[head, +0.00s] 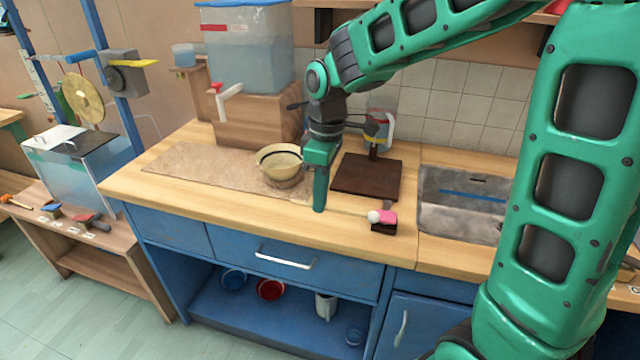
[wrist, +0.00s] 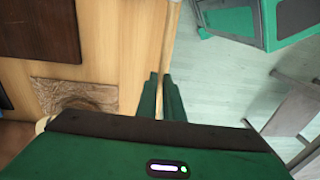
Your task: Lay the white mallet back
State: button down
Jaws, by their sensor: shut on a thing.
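My gripper (head: 319,208) points down over the front part of the wooden counter, right of the bowl. In the wrist view its fingers (wrist: 160,92) are closed together on something thin, which I take to be the white mallet's handle; the fingers mostly hide it. A small white ball (head: 374,217) shows to the right of my gripper, next to a pink piece (head: 389,216) at a dark block (head: 383,229). I cannot tell whether this ball is the mallet's head or whether it touches the block.
A cream bowl (head: 280,165) stands on a brown mat (head: 200,168) left of my gripper. A dark board (head: 367,176) lies behind to the right, and a sink (head: 458,215) is farther right. The counter's front edge (head: 270,224) is close to my gripper.

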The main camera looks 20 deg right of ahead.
aim_at(321, 230)
jog(key=shift+w, duration=0.15)
jog(key=shift+d, duration=0.25)
jog(key=shift+f, duration=0.1)
jog(key=shift+f, duration=3.1)
jog(key=shift+f, duration=0.3)
jog(key=c, duration=1.8)
grip_release()
